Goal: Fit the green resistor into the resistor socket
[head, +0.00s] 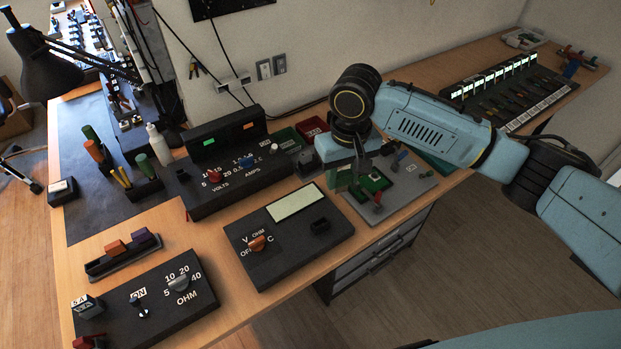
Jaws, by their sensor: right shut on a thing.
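My right gripper (350,183) points down over the back right of the bench. It is shut on a green piece (340,180), which appears to be the green resistor, mostly hidden by the jaws. My left gripper is not in view.
A grey board (418,183) with small parts lies under and right of my right gripper. A volts-and-amps box (222,190) stands behind the meter, and an ohm box (205,300) at the front left. Green and red bins (311,126) stand behind.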

